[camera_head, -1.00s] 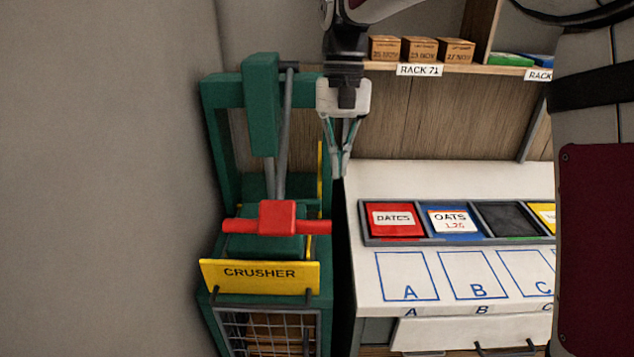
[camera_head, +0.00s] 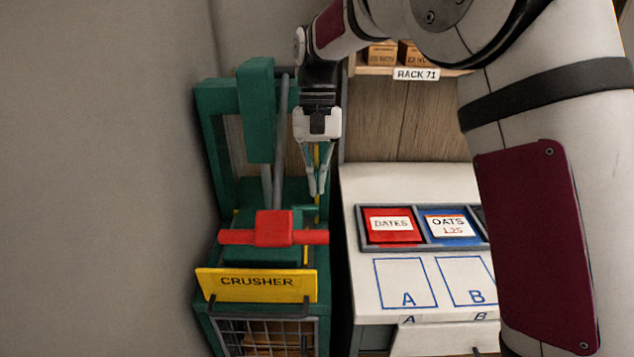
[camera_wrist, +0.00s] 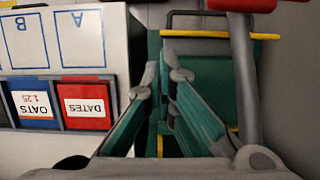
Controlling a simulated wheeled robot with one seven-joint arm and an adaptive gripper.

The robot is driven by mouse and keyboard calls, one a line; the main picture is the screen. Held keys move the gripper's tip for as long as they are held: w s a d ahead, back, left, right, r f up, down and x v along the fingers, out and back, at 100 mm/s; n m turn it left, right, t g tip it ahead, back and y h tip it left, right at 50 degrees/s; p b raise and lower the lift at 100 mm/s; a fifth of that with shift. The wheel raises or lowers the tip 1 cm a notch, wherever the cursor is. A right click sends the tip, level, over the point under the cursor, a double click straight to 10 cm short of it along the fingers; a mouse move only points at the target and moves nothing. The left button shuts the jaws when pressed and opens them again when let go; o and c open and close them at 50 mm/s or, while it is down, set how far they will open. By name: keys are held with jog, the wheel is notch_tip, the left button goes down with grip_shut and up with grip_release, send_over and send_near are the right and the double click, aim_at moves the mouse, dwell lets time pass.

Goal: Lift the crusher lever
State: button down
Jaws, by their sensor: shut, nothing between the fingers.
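The crusher's lever has a red crossbar handle (camera_head: 273,229) at the front and grey arms (camera_head: 279,150) rising to the green frame (camera_head: 256,108). The handle is low, just above the yellow CRUSHER plate (camera_head: 257,284). My gripper (camera_head: 317,192) points down, shut and empty, behind and above the right end of the handle, apart from it. In the wrist view my fingertips (camera_wrist: 166,74) are close together over the green crusher. The red handle (camera_wrist: 240,4) and a grey lever arm (camera_wrist: 243,80) show there at the right, beside my fingers.
A white table (camera_head: 357,185) stands right of the crusher, with a tray of bins such as DATES (camera_head: 390,224) and OATS (camera_head: 449,225). A shelf with boxes (camera_head: 381,54) hangs behind. A grey wall (camera_head: 90,180) is close on the left.

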jog(key=s+f+p, duration=0.3)
jog(key=s+f, duration=0.2)
jog(key=shift+s, duration=0.15)
jog(key=shift+a, duration=0.1)
dwell(0.4)
jog(key=s+r+p, duration=0.2)
jog(key=r, duration=1.2)
jog(key=s+r+p, duration=0.2)
jog(key=r, duration=1.2)
jog(key=shift+s+r, duration=0.15)
jog(key=shift+r, duration=0.2)
